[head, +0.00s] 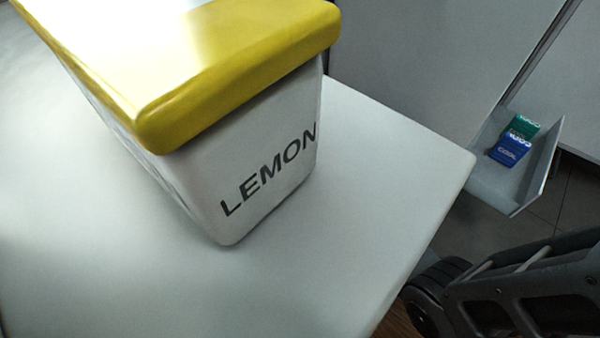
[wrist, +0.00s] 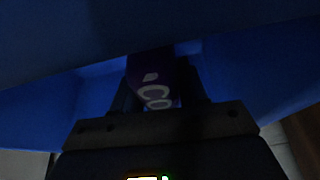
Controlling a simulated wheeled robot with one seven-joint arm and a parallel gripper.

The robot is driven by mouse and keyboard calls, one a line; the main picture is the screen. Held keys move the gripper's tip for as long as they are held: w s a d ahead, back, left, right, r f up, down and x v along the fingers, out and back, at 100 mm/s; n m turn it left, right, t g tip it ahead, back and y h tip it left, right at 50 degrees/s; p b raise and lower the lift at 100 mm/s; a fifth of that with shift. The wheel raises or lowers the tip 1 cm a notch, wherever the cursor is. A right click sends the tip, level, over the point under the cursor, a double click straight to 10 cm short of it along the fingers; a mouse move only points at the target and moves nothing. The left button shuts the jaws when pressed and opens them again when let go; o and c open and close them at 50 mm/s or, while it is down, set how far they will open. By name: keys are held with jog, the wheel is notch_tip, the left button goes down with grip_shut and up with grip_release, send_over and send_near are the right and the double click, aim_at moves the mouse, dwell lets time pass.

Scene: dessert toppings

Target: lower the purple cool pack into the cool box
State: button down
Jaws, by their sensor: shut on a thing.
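In the dark wrist view, the purple cool pack (wrist: 150,72) shows pale letters reading "CO". My gripper (wrist: 160,88) is shut on it, with one dark finger on each side. Broad blue surfaces, which look like the cool box (wrist: 245,70), lie around and beyond the pack. A dark blue band crosses the top of the view. It is too dark to tell how deep the pack is or whether it touches the box. The head view shows neither my gripper, the purple pack nor the cool box.
In the head view, a white box marked LEMON with a yellow lid (head: 230,85) stands on a pale table (head: 370,200). Beyond the table's right corner, a pale tray (head: 540,165) holds a green pack (head: 522,126) and a blue pack (head: 510,149).

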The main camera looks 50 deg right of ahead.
jog(key=shift+f, duration=0.35)
dwell(0.3)
jog(key=c, duration=0.5)
grip_release()
jog(key=shift+p+v, duration=1.75)
jog(key=shift+v, duration=2.2)
